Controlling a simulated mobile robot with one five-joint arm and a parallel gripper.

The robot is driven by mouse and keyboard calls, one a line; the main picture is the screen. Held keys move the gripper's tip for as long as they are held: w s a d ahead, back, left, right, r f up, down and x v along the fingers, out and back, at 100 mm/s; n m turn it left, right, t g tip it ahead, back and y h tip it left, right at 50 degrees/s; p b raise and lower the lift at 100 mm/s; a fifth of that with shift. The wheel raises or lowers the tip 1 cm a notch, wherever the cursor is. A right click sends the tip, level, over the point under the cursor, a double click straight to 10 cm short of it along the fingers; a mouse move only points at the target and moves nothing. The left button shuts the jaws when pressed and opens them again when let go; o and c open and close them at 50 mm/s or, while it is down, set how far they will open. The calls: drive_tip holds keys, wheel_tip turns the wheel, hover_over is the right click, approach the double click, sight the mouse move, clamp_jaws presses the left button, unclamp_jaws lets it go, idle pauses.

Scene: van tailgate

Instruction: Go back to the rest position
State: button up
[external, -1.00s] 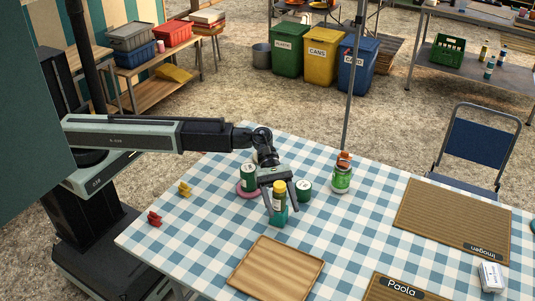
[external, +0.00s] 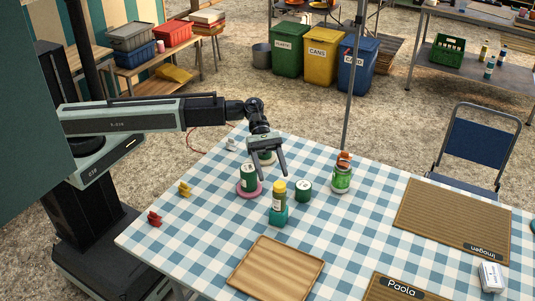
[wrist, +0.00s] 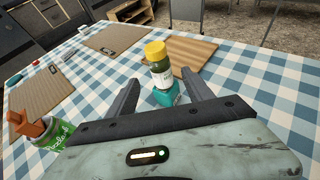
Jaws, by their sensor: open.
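My gripper (external: 269,172) is open and empty, raised above the back part of the checked table. In the external view its fingers hang behind and above a yellow-capped bottle (external: 279,196), which stands upright on a teal block (external: 278,216). In the wrist view the yellow-capped bottle (wrist: 160,66) shows beyond and between the two fingers (wrist: 163,98), apart from them. My arm reaches out from the left of the external view.
Green-and-white cans (external: 249,178) (external: 304,190) stand near the bottle, one on a pink coaster (external: 245,190). A green jar (external: 341,179) is to the right. A wooden tray (external: 276,269) lies in front. Free cloth lies between jar and tray.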

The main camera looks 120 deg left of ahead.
drive_tip(key=s+d+m+g+y+p, duration=0.4)
drive_tip(key=s+d+m+p, duration=0.2)
drive_tip(key=m, duration=0.7)
drive_tip(key=s+d+f+m+g+y+p, duration=0.1)
drive_tip(key=s+d+m+g+y+p, duration=0.4)
drive_tip(key=s+d+m, duration=0.5)
drive_tip(key=d+m+p, duration=0.2)
drive_tip(key=d+m, duration=0.1)
drive_tip(key=m, duration=0.1)
drive_tip(key=shift+d+g+y, duration=0.3)
drive_tip(key=shift+d, duration=0.05)
